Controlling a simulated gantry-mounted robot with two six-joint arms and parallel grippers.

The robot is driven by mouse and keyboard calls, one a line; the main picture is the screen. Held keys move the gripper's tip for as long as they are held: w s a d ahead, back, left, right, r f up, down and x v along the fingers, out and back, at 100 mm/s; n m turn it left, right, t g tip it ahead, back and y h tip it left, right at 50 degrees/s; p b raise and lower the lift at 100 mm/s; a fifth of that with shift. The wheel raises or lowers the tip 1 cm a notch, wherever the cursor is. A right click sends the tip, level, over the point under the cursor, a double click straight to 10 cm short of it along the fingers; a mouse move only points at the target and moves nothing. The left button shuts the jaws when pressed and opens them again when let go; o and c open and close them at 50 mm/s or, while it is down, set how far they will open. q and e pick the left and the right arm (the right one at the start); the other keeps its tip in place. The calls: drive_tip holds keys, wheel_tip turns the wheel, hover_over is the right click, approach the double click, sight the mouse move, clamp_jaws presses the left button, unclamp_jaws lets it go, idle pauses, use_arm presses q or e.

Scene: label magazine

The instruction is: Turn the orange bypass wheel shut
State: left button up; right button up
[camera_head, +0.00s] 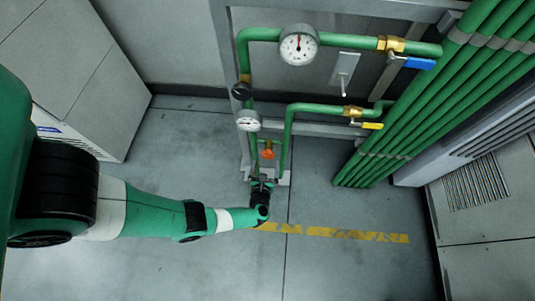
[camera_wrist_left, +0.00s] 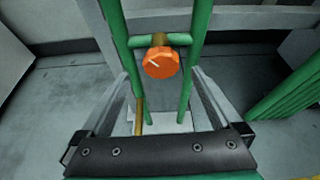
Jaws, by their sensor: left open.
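The orange bypass wheel (camera_head: 268,155) is small in the head view, low on a short pipe between two green vertical pipes. In the left wrist view the orange wheel (camera_wrist_left: 161,62) faces the camera, with a pale mark on its face and a brass stem behind it. My left gripper (camera_head: 262,182) is just in front of and below the wheel in the head view. In the left wrist view its two fingers (camera_wrist_left: 161,80) are spread wide, one on each side of the wheel and apart from it. Nothing is between them in their grip. My right gripper is not in view.
Green pipes (camera_head: 290,130) carry two gauges (camera_head: 299,45) (camera_head: 248,121). A blue lever valve (camera_head: 418,63) and a yellow lever valve (camera_head: 372,126) sit to the right. A thick pipe bundle (camera_head: 430,100) stands further right. The floor around is clear, with a worn yellow line (camera_head: 355,235).

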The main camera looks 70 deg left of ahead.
sight(268, 156)
use_arm(q)
drive_tip(key=b+x, duration=0.2)
drive_tip(key=x, duration=0.3)
drive_tip(key=shift+w+a+f, duration=0.2)
drive_tip(key=shift+a, duration=0.05)
drive_tip(key=shift+w+a, duration=0.2)
drive_tip(key=shift+a, duration=0.25)
drive_tip(key=shift+c, duration=0.2)
drive_tip(key=c, duration=1.3)
drive_tip(key=shift+d+m+g+y, duration=0.1)
drive_tip(key=shift+m+g+y, duration=0.2)
drive_tip(key=shift+m+g, duration=0.5)
drive_tip(key=o, duration=1.3)
drive_tip(key=shift+o, duration=0.2)
